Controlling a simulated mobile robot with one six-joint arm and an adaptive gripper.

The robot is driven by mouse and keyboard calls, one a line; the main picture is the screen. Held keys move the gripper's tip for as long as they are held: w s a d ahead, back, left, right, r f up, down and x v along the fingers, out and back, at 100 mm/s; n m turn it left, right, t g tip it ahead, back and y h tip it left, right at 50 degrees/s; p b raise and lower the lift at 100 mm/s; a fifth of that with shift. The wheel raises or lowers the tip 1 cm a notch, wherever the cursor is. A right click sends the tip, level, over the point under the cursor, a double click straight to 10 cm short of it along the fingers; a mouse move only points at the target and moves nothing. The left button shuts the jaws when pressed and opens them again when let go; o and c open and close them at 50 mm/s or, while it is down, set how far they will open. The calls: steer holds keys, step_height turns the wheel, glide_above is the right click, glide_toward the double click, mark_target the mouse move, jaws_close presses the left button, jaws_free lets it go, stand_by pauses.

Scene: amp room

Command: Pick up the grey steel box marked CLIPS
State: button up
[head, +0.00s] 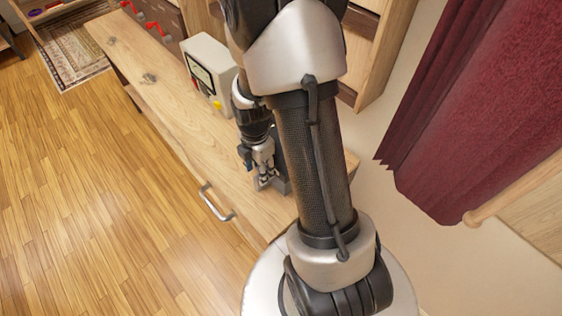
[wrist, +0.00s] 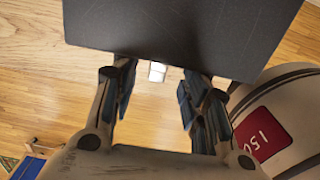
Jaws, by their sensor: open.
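A dark grey box (head: 284,181) stands on the wooden counter top, mostly hidden behind my gripper and arm in the head view. In the wrist view a plain dark grey face (wrist: 165,28) fills the top middle, wider than the gap between my fingers. No CLIPS marking is readable in either view. My gripper (head: 263,182) is close to the box, low over the counter. In the wrist view my gripper (wrist: 157,82) has its fingers spread apart, with nothing held between them. Its fingertips reach the lower edge of the dark face; I cannot tell whether they touch it.
The long wooden counter (head: 165,95) carries a pale meter box (head: 208,72) behind my gripper. A drawer handle (head: 216,203) sticks out at the counter's front. A red curtain (head: 470,110) hangs on the right. Wooden floor (head: 90,200) is free at left.

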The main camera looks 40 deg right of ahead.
step_height(320, 180, down, 5)
steer(key=shift+r+b, duration=0.1)
steer(key=shift+b, duration=0.95)
steer(key=shift+r, duration=0.1)
steer(key=shift+c, duration=0.4)
jaws_close()
steer(key=shift+w, duration=0.1)
